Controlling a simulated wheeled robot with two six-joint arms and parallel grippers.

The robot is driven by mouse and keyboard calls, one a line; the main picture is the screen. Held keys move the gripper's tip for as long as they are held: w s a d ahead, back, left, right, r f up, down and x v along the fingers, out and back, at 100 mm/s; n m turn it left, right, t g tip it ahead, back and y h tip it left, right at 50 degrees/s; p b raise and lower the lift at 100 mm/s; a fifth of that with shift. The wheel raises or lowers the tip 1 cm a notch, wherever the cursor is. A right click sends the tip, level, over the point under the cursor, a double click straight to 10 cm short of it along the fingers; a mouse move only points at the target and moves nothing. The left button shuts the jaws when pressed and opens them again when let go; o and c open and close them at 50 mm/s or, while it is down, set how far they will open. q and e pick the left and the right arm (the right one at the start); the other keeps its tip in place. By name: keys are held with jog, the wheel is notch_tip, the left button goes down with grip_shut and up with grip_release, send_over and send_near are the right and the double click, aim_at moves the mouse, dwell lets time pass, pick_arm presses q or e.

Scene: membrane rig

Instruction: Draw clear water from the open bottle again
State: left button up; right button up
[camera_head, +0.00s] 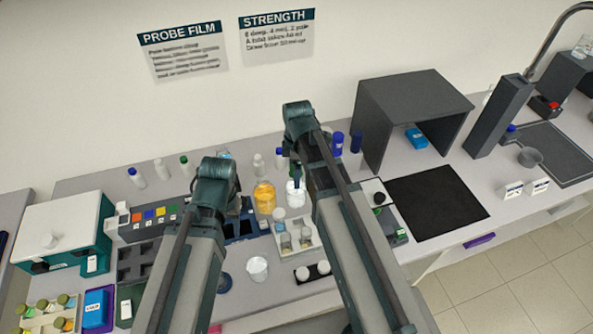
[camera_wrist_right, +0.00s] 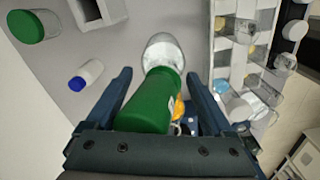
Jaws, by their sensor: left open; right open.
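A bottle of clear liquid (camera_head: 295,193) stands beside a bottle of amber liquid (camera_head: 264,198) in the head view, partly behind my right arm. In the right wrist view a round clear glass vessel (camera_wrist_right: 163,50) lies past a large green cylinder (camera_wrist_right: 148,103), which hides part of it. My right gripper (camera_wrist_right: 158,82) is open, with the green cylinder between its fingers in the picture; I cannot tell whether they touch it. My left gripper (camera_head: 230,210) is open near the amber bottle, its fingertips mostly hidden by the arm.
A white-and-teal machine (camera_head: 68,235) is at left. A grey hood (camera_head: 412,95) and black mat (camera_head: 437,205) are at right. A blue-capped vial (camera_wrist_right: 86,75) lies left of the right gripper.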

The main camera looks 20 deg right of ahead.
notch_tip(320, 180, up, 14)
jog(key=p, duration=1.4)
jog(key=shift+s, duration=0.15)
jog(key=shift+f, duration=0.1)
jog(key=shift+c, duration=0.2)
dwell(0.4)
